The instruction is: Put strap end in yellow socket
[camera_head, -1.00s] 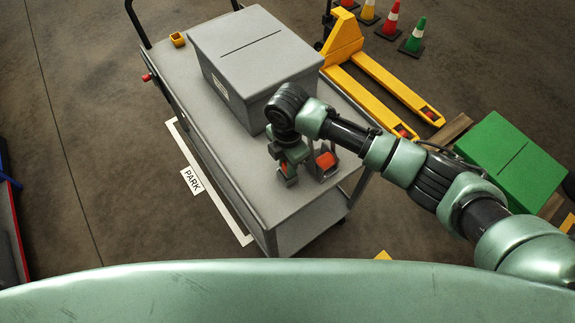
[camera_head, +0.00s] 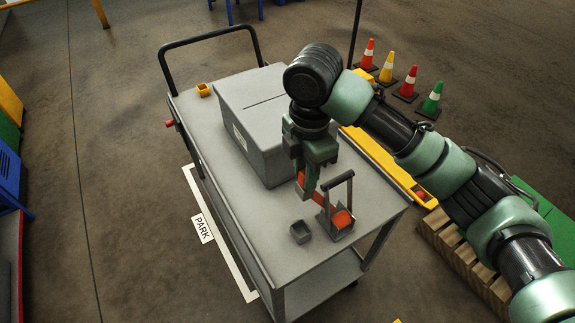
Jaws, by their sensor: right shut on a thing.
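The yellow socket (camera_head: 204,90) is a small open box on the grey cart's far left corner. An orange strap (camera_head: 318,198) runs from a ratchet-like holder (camera_head: 341,221) with an upright dark handle up to my right gripper (camera_head: 306,192). The right gripper points down and is shut on the strap end, just left of the holder and above the cart top. The gripper fingers hide most of the strap end. My left gripper is not in view.
A grey slotted box (camera_head: 262,128) stands on the cart (camera_head: 370,205) between the gripper and the yellow socket. A small grey socket (camera_head: 301,232) sits at the near end. The cart's black handle (camera_head: 215,37) rises at the far end. Cones and a yellow pallet jack stand beyond.

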